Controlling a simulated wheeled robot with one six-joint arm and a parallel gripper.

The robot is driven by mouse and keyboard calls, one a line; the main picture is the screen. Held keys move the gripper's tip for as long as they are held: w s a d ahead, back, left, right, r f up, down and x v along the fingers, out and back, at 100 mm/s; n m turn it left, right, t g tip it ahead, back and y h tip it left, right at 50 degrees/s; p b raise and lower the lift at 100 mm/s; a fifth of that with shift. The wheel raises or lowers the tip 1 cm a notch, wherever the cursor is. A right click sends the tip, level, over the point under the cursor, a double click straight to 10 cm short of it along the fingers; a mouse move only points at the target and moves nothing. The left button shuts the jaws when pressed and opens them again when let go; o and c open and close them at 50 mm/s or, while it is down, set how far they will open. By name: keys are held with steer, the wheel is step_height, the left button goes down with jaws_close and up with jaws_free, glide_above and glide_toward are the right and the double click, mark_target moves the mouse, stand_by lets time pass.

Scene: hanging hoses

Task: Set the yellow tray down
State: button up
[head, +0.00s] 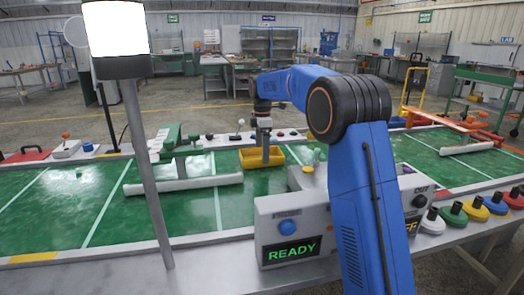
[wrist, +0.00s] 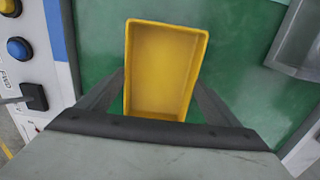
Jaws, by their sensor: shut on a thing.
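The yellow tray (head: 263,158) is an open, rectangular, empty box at mid-table in the head view. It fills the upper middle of the wrist view (wrist: 164,70), with its bare inner floor showing. My gripper (head: 265,155) reaches down to the tray from above. In the wrist view my gripper's fingers (wrist: 162,100) lie along the tray's left and right sides, shut on it. The tray looks level. I cannot tell whether its underside touches the green surface (head: 215,205).
A grey control box (head: 290,232) with a lit READY display stands in front, right of centre. A white bar (head: 184,184) lies left of the tray. A lamp post (head: 145,170) rises at the left front. Coloured knobs (head: 475,208) line the right front edge. Green surface is clear at left.

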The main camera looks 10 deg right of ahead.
steer(key=o, duration=1)
steer(key=shift+f, duration=0.1)
step_height(320, 180, up, 12)
steer(key=shift+r, duration=0.1)
steer(key=shift+s, duration=0.1)
